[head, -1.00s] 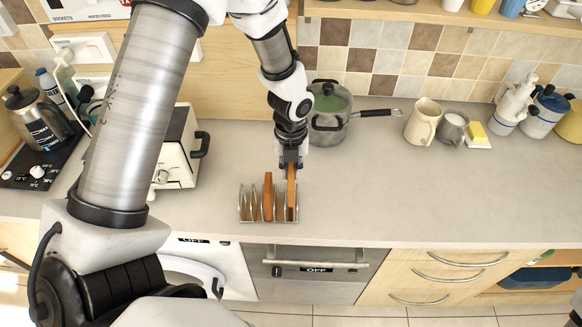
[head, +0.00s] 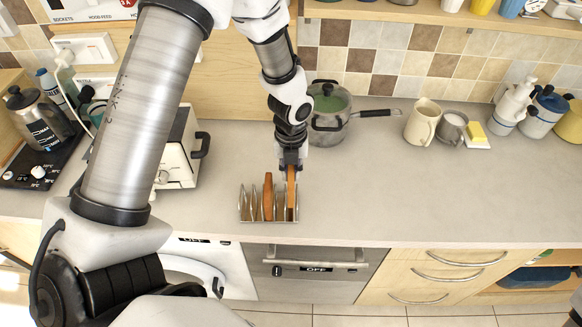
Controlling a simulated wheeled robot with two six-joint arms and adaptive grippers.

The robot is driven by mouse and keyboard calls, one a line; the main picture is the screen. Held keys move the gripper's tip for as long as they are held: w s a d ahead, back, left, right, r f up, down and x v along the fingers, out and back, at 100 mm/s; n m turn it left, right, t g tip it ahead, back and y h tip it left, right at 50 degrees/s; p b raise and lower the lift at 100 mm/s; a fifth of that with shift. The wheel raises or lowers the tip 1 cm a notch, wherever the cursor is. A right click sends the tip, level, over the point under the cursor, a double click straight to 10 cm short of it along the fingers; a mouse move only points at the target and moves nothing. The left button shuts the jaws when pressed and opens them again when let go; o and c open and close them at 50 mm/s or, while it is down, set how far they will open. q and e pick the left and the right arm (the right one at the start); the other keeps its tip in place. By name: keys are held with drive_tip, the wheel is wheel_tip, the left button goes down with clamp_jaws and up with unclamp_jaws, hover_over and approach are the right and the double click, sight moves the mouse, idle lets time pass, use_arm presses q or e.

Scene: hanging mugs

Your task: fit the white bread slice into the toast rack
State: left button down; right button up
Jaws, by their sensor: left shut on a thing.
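The metal toast rack (head: 244,206) stands on the counter near its front edge. A brown bread slice (head: 268,196) stands upright in a middle slot. My left gripper (head: 291,170) is above the right end of the rack, pointing down, shut on another bread slice (head: 292,189). That slice is upright, edge-on to the camera, and sits in the rack's right part. It looks brown from here; I cannot tell its face colour or whether it touches the rack's base. My right gripper does not show.
A white toaster (head: 178,165) stands left of the rack. A pot with a glass lid (head: 329,112) is behind the gripper. A jug (head: 423,121), a small grey pitcher (head: 452,127) and a butter dish (head: 478,142) stand at the back right. The counter right of the rack is clear.

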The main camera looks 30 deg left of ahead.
use_arm(q)
drive_tip(key=shift+f+b, duration=1.6)
drive_tip(key=shift+f, duration=1.75)
drive_tip(key=c, duration=1.1)
unclamp_jaws()
drive_tip(key=shift+o, duration=0.2)
wheel_tip(320, 180, up, 12)
drive_tip(key=shift+r, duration=0.1)
